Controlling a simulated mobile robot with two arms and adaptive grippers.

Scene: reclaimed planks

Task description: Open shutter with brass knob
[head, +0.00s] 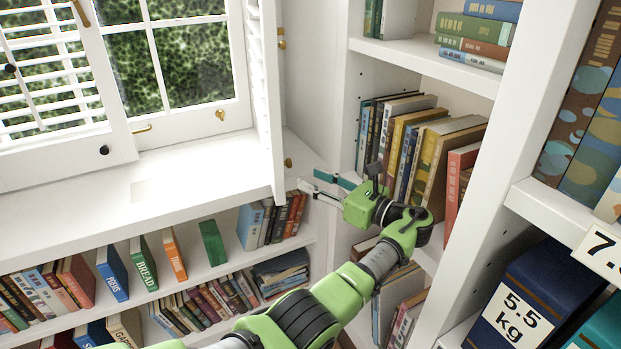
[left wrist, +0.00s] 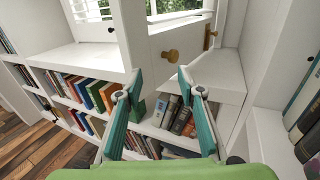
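The white shutter (head: 262,100) stands swung out from the window, seen nearly edge-on in the head view. Its brass knob (head: 288,162) sticks out on the right side, low down. In the left wrist view, the knob (left wrist: 171,56) faces me on the white panel, just beyond and between my fingertips. My left gripper (head: 308,180) is open and empty, to the right of the shutter's lower edge and near the knob, with no contact visible. In the left wrist view, its teal fingers (left wrist: 160,78) are spread apart. My right gripper is not in view.
Another louvred shutter (head: 60,90) with black knobs covers the window's left. The white sill (head: 190,170) is clear, with book-filled shelves below. A bookcase with books (head: 430,150) stands close right of my gripper; its upright (head: 510,110) is farther right.

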